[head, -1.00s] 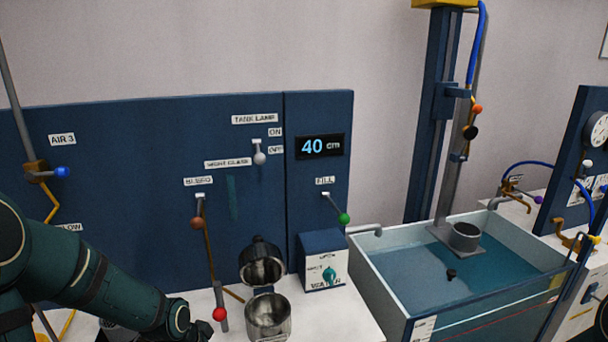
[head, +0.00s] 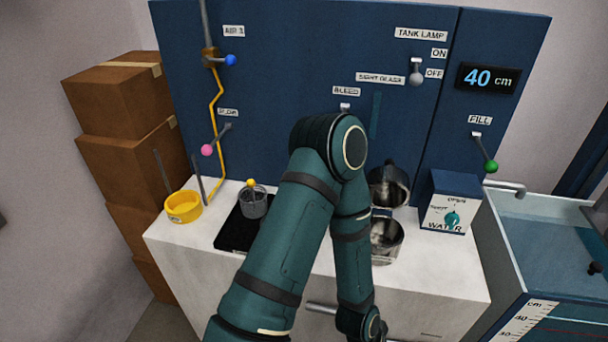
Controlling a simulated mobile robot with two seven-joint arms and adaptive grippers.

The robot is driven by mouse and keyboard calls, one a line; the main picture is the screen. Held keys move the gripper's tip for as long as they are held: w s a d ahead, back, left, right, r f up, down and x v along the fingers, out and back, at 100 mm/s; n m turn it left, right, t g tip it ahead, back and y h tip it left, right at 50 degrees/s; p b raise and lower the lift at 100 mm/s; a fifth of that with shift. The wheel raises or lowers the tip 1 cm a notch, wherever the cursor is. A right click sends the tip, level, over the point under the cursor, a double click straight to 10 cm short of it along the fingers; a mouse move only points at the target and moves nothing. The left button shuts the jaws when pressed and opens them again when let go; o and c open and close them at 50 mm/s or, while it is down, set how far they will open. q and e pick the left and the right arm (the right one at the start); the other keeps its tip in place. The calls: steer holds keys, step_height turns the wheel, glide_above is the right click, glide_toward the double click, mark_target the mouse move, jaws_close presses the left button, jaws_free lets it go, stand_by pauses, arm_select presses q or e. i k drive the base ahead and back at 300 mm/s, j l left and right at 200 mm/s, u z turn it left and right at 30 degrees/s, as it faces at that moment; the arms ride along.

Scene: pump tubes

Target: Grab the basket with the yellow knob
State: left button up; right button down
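A small grey basket (head: 253,204) with a yellow knob (head: 250,183) on top stands on a black pad (head: 236,232) on the white counter, left of my arm. It looks upright. My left arm crosses the middle of the head view, bent at the elbow, with its forearm pointing down to the bottom edge, right of the basket. Its gripper is out of the picture. My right gripper does not show.
Two steel pots (head: 386,240) (head: 389,186) and a water box (head: 449,204) are right of my arm. A blue panel (head: 290,60) stands behind. Cardboard boxes (head: 120,100) are at left, a water tank (head: 545,250) at right.

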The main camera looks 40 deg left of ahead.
mark_target(255, 209)
steer(key=u, duration=1.85)
